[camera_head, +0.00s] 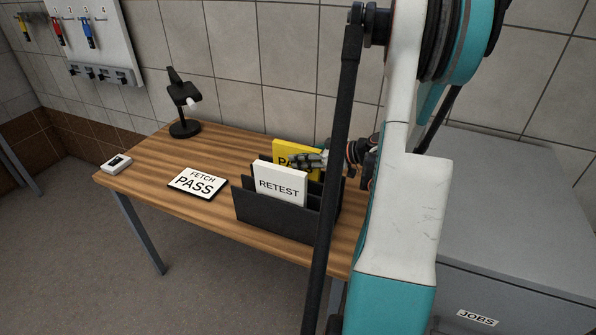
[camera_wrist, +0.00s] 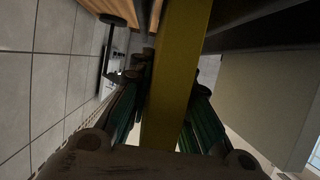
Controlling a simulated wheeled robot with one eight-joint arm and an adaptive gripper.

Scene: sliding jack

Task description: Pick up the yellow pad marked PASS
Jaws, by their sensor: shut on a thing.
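The yellow pad (camera_head: 284,147), with the start of a black word "PA" showing, stands upright at the back of the black sorter (camera_head: 243,208) on the table. My gripper (camera_head: 318,160) reaches in from the right and is shut on the pad near its right side, hiding the rest of the word. In the wrist view the yellow pad (camera_wrist: 176,80) runs edge-on between the two fingers of my gripper (camera_wrist: 172,105). The pad's lower part is hidden by the sorter and the white pad in front, so I cannot tell whether it touches the sorter's bottom.
A white RETEST pad (camera_head: 280,184) stands in the sorter in front of the yellow one. A FETCH PASS card (camera_head: 198,183) lies on the wooden table (camera_head: 150,165). A black lamp-like stand (camera_head: 184,128) and a small white device (camera_head: 116,165) are further left. A grey cabinet (camera_head: 510,220) is at right.

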